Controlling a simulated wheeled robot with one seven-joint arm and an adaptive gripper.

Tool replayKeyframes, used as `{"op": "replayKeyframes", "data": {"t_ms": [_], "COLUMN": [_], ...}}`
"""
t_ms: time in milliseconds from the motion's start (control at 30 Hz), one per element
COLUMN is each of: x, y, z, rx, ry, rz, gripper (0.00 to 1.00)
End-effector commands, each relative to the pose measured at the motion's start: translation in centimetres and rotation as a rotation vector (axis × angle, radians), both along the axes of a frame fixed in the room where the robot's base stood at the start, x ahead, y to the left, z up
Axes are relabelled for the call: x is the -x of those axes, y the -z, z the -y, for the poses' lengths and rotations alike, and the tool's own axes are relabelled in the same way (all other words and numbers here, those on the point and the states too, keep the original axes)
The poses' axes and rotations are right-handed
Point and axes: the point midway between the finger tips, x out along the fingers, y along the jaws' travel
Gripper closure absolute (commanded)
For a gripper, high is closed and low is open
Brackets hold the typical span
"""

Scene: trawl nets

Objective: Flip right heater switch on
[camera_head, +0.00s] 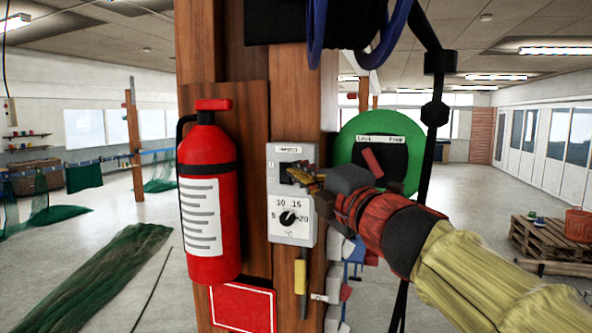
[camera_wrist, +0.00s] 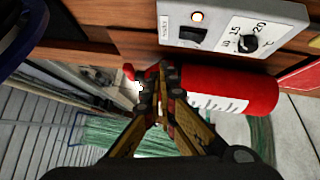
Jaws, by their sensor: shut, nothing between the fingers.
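A pale grey heater control box (camera_head: 292,232) is fixed to the wooden post, with a label on top and a temperature dial (camera_head: 287,217) below. Its dark switch (camera_wrist: 191,36) shows in the wrist view, beside a small round lamp (camera_wrist: 197,17) that looks lit, white with an orange rim. In the head view my gripper (camera_head: 297,176) is in front of the box's upper right part and partly hides the switch area. In the wrist view the shut, empty fingertips (camera_wrist: 158,72) appear apart from the switch. Contact cannot be judged in the head view. Only one heater box shows.
A red fire extinguisher (camera_head: 206,200) hangs left of the box. A green round disc (camera_head: 352,130) labelled Lock and Free is close on the right, with dark and blue ropes above. A yellow tag (camera_head: 300,277) hangs below. Open floor and green nets lie behind.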

Motion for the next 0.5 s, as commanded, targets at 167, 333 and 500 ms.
{"op": "replayKeyframes", "data": {"t_ms": [167,333,500], "x": [0.0,0.0,-1.3], "y": [0.1,0.1,1.5], "z": [0.0,0.0,2.9], "rx": [0.0,-0.004,-0.118], "ry": [-0.001,-0.001,0.102], "rz": [-0.001,-0.003,-0.091], "gripper": [1.0,1.0,1.0]}}
